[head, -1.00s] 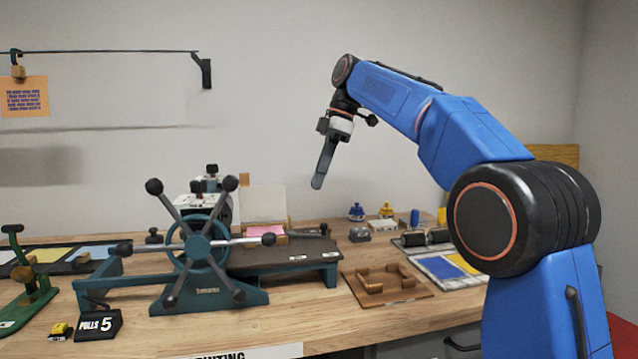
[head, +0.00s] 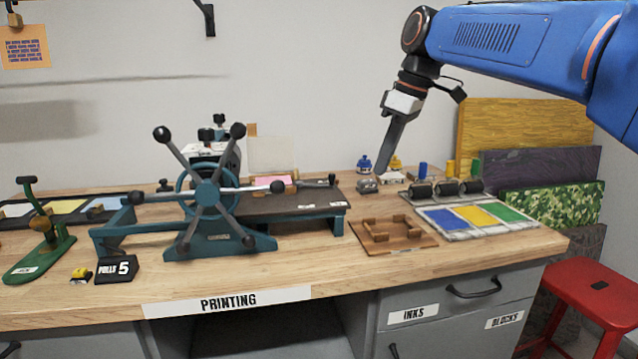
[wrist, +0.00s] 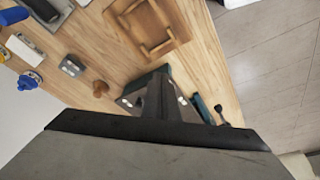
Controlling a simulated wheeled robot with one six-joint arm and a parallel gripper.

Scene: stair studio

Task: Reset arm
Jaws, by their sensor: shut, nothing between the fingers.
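My blue arm reaches in from the right in the head view. My gripper (head: 384,164) hangs above the back of the workbench, pointing down and a little left. Its fingers are closed together with nothing between them. In the wrist view my gripper (wrist: 160,85) points over the bench, with the wooden jig and part of the press beyond it. In the head view the fingertips appear close to a small grey block (head: 368,187) on the bench, but I cannot tell the gap.
A green press with a spoked wheel (head: 208,194) stands mid-bench (head: 300,268). A wooden jig (head: 392,236), ink pads (head: 476,214) and rollers (head: 446,188) lie to the right. Coloured panels (head: 520,125) lean behind. A red stool (head: 590,290) stands at the right.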

